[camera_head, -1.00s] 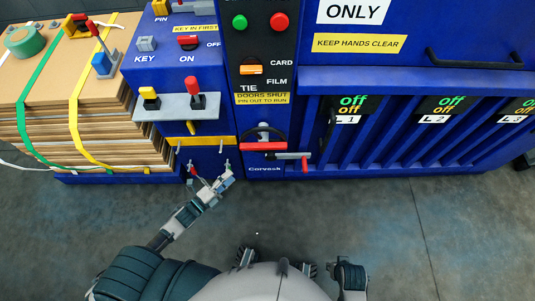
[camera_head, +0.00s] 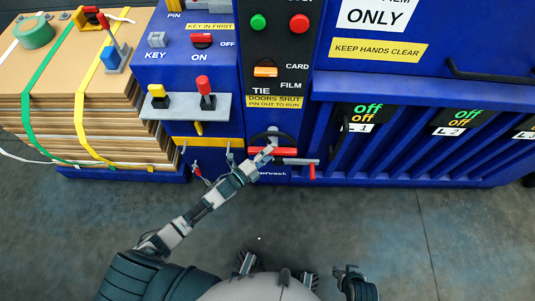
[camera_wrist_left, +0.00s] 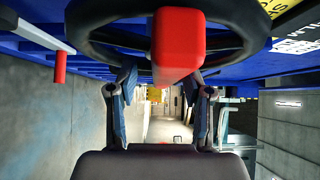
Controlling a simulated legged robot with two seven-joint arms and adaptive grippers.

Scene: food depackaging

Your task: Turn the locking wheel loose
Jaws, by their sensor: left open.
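The locking wheel shows in the left wrist view as a black ring (camera_wrist_left: 105,50) with a red bar (camera_wrist_left: 179,45) across its front. In the head view the red bar (camera_head: 291,151) sits low on the dark panel, partly covered by my left gripper (camera_head: 268,150). My left gripper is open in the left wrist view (camera_wrist_left: 160,80), its fingers on either side of the red bar's near end. I cannot tell whether they touch it. My right gripper (camera_head: 350,272) hangs low over the floor, away from the machine; its fingers are too small to read.
A grey lever with a red grip (camera_head: 312,171) sticks out right of the wheel. Yellow (camera_head: 157,91) and red (camera_head: 203,86) levers stand on a shelf at upper left. Strapped cardboard (camera_head: 60,85) stands at left. The floor in front is clear.

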